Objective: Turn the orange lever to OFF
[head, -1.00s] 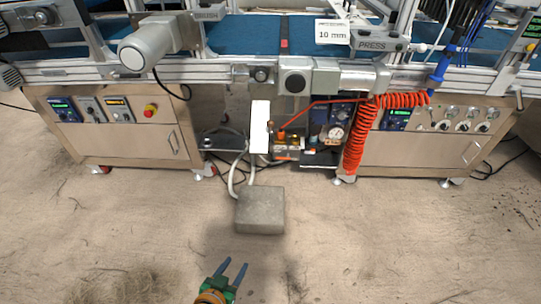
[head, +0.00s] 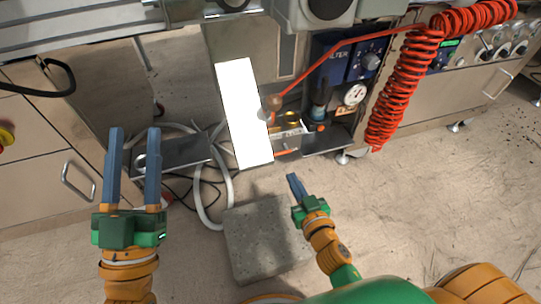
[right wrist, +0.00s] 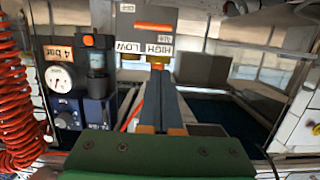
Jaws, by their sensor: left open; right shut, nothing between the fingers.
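A flat orange bar, which looks like the orange lever (right wrist: 154,26), lies crosswise on a grey plate (right wrist: 128,20) in the right wrist view, where text appears upside down. In the head view a small orange piece (head: 283,152) shows at the low valve unit below the machine. My left gripper (head: 135,132) is open and empty at the left.
A white panel (head: 244,113) hangs left of the unit. A pressure gauge (head: 355,95), blue filter parts (head: 318,104) and a red coiled hose (head: 392,105) are at its right. A concrete block (head: 262,243) and hoses (head: 202,205) lie on the floor. Floor at the right is clear.

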